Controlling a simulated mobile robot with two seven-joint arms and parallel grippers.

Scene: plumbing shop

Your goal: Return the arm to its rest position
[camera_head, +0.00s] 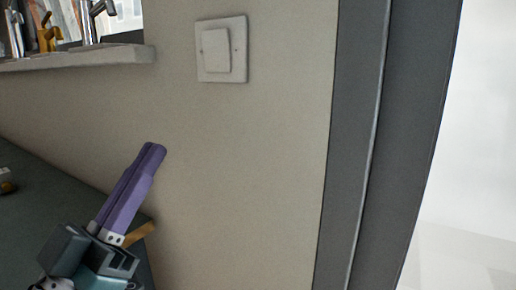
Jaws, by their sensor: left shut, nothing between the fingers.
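My left gripper (153,150) shows at the lower left, with two purple fingers pointing up and to the right. The fingers lie together with nothing between them. It is in front of the beige wall and below a white light switch (217,50), well apart from the switch in the picture. My right gripper is not in view.
A shelf (100,55) with taps and fittings runs along the wall at the upper left. A dark green surface (40,215) lies at the lower left, with a small object (6,182) at its left. A grey door frame (365,150) stands at the right.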

